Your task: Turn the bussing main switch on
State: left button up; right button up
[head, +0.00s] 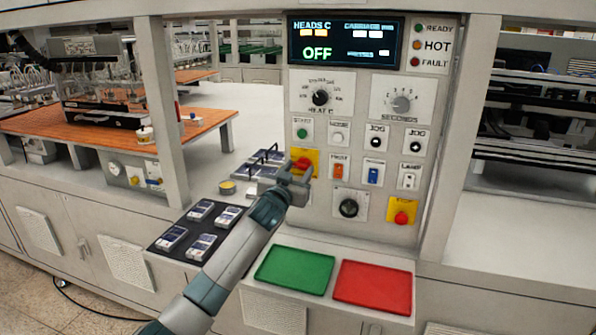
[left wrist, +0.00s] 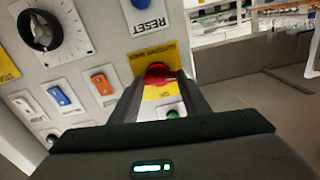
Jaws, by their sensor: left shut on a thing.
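The red main switch (head: 303,162) sits on a yellow plate on the upright control panel, left of the rocker switches. My left gripper (head: 298,176) is at this switch and partly covers it in the head view. In the left wrist view the red knob (left wrist: 157,74) stands between the two fingers of my left gripper (left wrist: 165,88), against its yellow label plate. The fingers are shut on the knob. The exact angle of the knob is hard to read. My right gripper is not in view.
Orange (head: 339,171), blue (head: 373,173) and white (head: 408,177) rockers sit to the right. A black knob (head: 348,208) and a red button (head: 401,218) are lower. The display (head: 345,42) reads OFF. Green (head: 294,270) and red (head: 372,287) trays lie below the panel.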

pick_arm(q)
jog(key=m, duration=0.4)
jog(key=shift+p, duration=0.3)
jog(key=m+p, duration=0.1)
jog(key=m, duration=0.3)
jog(key=shift+m, duration=0.3)
jog(key=m+p, duration=0.1)
jog(key=m, duration=0.3)
jog(key=shift+d+m, duration=0.1)
jog(key=shift+m, duration=0.2)
jog(key=m+p, duration=0.1)
jog(key=m, duration=0.2)
jog(key=shift+d, duration=0.1)
jog(key=shift+s+m, duration=0.1)
jog(key=shift+m, duration=0.3)
jog(key=o, duration=1)
jog(key=shift+o, duration=0.2)
jog(key=shift+s, duration=0.1)
